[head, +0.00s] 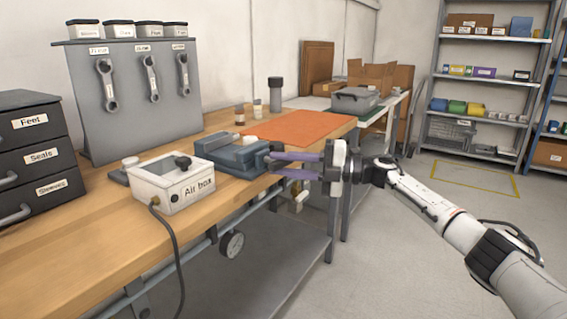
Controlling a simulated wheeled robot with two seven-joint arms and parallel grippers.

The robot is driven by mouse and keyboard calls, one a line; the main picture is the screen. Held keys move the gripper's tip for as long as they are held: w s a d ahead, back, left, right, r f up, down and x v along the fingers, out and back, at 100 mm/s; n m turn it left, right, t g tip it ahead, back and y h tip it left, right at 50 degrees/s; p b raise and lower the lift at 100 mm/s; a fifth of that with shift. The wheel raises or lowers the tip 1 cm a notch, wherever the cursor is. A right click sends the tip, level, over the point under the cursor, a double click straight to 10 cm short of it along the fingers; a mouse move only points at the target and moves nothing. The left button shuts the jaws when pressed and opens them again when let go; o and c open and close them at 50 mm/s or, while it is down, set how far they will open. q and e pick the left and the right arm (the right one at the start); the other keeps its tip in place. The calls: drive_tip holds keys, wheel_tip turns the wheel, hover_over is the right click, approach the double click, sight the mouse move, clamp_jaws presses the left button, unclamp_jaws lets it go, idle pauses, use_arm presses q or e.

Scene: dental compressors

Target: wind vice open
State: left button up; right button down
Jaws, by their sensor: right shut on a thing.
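The blue-grey vice (236,157) sits on the wooden workbench near its front edge, in the middle of the head view. My right gripper (270,162) reaches in from the right, with its two purple fingers pointing left at the vice's screw end. The fingers are shut on the vice handle, which is mostly hidden between and behind the fingertips. I cannot tell how far apart the vice jaws stand. My left gripper is not in view.
The white air box (172,186) with its cable stands left of the vice on the workbench (100,240). An orange mat (300,126) lies behind the vice. Black drawers (33,150) and a grey spanner panel (130,90) stand at the left. Floor on the right is mostly clear.

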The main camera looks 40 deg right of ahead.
drive_tip(key=shift+a+n, duration=0.1)
drive_tip(key=shift+n, duration=0.2)
idle(0.4)
drive_tip(key=c, duration=1.7)
unclamp_jaws()
drive_tip(key=v, duration=1)
drive_tip(key=shift+s, duration=0.15)
